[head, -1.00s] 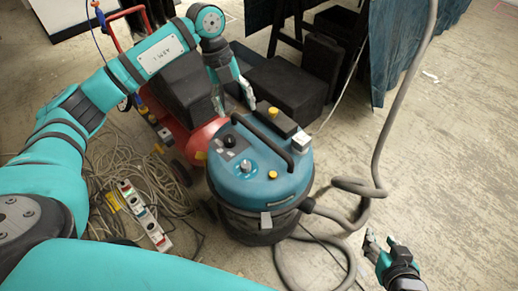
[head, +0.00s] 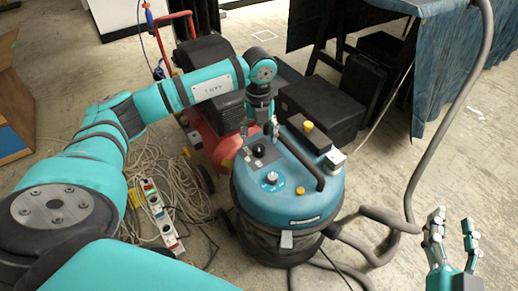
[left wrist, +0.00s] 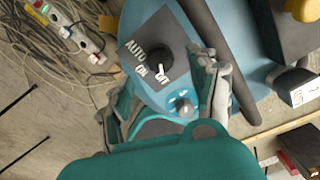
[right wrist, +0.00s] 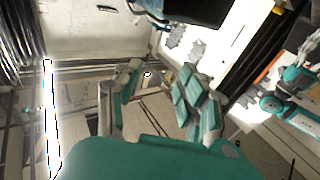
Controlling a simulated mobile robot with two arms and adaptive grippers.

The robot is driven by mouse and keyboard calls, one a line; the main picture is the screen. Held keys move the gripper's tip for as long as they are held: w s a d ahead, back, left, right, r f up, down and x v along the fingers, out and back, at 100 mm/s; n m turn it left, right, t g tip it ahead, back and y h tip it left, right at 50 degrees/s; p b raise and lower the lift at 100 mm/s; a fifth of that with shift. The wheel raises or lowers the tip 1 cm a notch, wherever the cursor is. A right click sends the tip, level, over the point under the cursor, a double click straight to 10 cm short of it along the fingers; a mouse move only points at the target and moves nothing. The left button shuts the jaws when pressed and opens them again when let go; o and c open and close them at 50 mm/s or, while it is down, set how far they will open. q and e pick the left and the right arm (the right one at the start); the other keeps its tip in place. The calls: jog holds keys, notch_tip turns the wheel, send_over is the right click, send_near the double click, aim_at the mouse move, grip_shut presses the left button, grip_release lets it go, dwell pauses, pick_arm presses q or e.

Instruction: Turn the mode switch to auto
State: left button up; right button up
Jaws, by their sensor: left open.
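The mode switch is a black knob (left wrist: 153,62) on a grey plate marked AUTO, ON and a third label that looks like OFF. Its white mark points towards that third label. The switch (head: 259,150) sits on the blue lid of a vacuum cleaner (head: 315,200). My left gripper (head: 259,130) is open above the switch, pointing down. In the left wrist view my left gripper (left wrist: 163,92) has its fingers spread on either side of the panel, apart from the knob. My right gripper (head: 453,222) is open and empty over the floor at the right.
A silver dial (head: 271,178), a yellow button (head: 300,191) and a black handle (head: 300,157) are close to the switch. A grey hose (head: 400,215) runs at the right. A power strip (head: 160,213) and tangled cable lie at the left. Black boxes (head: 322,108) stand behind.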

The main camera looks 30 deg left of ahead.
aim_at(259, 148)
pick_arm(q)
notch_tip(259, 148, down, 5)
jog(key=shift+r+b, duration=0.2)
jog(key=shift+b, duration=0.3)
jog(key=shift+f, duration=0.35)
pick_arm(e)
notch_tip(259, 148, up, 6)
jog(key=s+t+y, duration=0.1)
jog(key=t, duration=0.3)
jog(key=shift+s+a, duration=0.25)
jog(key=shift+s, duration=0.05)
jog(key=shift+r, duration=0.1)
